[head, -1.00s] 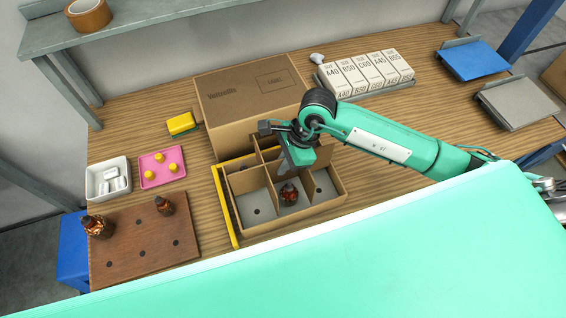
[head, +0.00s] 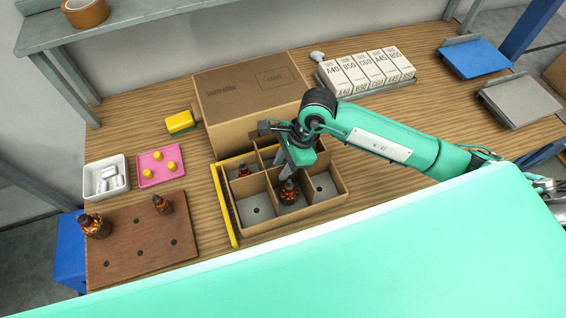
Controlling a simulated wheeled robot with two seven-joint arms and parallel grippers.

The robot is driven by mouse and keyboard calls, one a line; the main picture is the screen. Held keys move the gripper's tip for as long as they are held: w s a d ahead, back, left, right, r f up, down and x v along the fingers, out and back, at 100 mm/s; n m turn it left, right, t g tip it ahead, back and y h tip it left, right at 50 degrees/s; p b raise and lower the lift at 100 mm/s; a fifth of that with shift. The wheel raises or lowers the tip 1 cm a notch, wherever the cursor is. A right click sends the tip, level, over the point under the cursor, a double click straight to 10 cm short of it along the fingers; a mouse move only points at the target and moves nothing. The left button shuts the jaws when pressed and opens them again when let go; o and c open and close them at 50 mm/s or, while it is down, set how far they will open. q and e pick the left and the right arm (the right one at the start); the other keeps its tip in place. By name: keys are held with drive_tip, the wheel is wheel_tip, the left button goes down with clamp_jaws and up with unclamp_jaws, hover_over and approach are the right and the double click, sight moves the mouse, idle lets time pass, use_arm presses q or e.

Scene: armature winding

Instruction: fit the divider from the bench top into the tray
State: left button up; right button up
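The tray (head: 292,225) is an open cardboard box with thin inner walls that make several compartments. Divider panels (head: 262,181) cross inside it, and their tops look about level with the rim. I cannot tell which panel is the task's divider. My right gripper (head: 293,168) points down over the back middle of the tray, close to the panels. Its fingertips are small and partly hidden, so its opening and any hold are unclear. One dark copper armature (head: 289,193) stands in the front middle compartment, another (head: 243,170) in the back left. My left gripper is out of view.
A closed carton (head: 250,95) stands right behind the tray, and a yellow strip (head: 224,206) lies along its left side. A brown board (head: 140,245) with armatures, a pink mat (head: 158,168) and a white bin (head: 106,178) are left. White boxes (head: 365,75) stand behind my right arm.

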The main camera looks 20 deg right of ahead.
drive_tip(key=b+v, duration=0.3)
drive_tip(key=v, duration=1.1)
drive_tip(key=shift+f, duration=0.1)
drive_tip(key=b+v, duration=0.3)
drive_tip(key=v, duration=1)
drive_tip(key=shift+d+r, duration=0.25)
drive_tip(key=shift+r, duration=0.1)
drive_tip(key=shift+s, duration=0.1)
